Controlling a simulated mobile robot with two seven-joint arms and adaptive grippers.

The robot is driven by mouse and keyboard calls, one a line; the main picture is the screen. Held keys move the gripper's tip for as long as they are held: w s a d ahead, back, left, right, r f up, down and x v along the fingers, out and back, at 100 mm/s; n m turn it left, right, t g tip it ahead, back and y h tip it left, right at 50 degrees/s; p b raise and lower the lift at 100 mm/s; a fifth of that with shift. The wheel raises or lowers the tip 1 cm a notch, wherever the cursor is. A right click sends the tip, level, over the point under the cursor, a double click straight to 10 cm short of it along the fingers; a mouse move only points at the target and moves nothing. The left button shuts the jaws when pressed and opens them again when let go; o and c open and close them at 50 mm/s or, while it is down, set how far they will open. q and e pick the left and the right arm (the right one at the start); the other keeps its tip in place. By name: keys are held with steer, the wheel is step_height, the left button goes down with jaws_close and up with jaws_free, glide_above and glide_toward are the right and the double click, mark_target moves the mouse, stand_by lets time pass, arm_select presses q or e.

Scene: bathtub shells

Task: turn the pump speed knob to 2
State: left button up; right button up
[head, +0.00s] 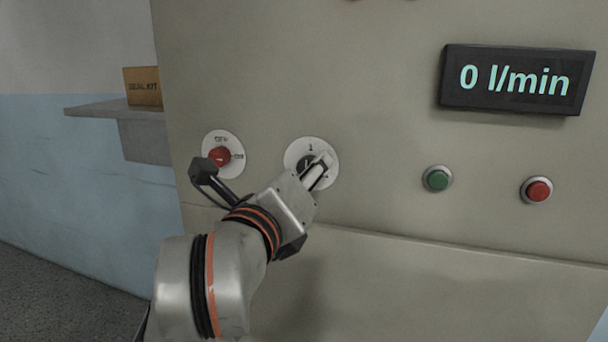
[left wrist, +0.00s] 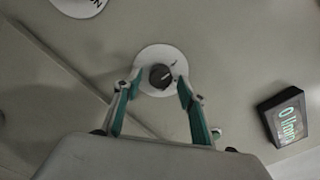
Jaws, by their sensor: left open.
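The pump speed knob (left wrist: 160,76) is a small dark round knob on a white dial plate (head: 291,154), fixed to the beige panel. In the head view my left gripper (head: 320,170) is in front of this dial and hides most of the knob. In the left wrist view the left gripper (left wrist: 158,98) is open, with its teal-lined fingers on either side of the knob and apart from it. A light pointer mark shows on the knob. The dial's numbers are too small or covered to read fully. My right gripper is not in view.
A red knob (head: 219,156) on a white plate is left of the dial. A green button (head: 438,178) and a red button (head: 538,190) are to the right. A display (head: 516,80) reads 0 l/min. A shelf (head: 100,108) holds a seal kit box (head: 142,87).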

arm_select(q)
steer(key=c, duration=1.1)
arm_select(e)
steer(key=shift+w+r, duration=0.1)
arm_select(q)
steer(key=shift+a+f+m+p, duration=0.1)
steer(key=shift+m+p, duration=4.05)
steer(key=shift+m, duration=1.85)
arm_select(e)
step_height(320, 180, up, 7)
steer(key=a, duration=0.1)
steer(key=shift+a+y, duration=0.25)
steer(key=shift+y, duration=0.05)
arm_select(q)
steer(key=o, duration=1.1)
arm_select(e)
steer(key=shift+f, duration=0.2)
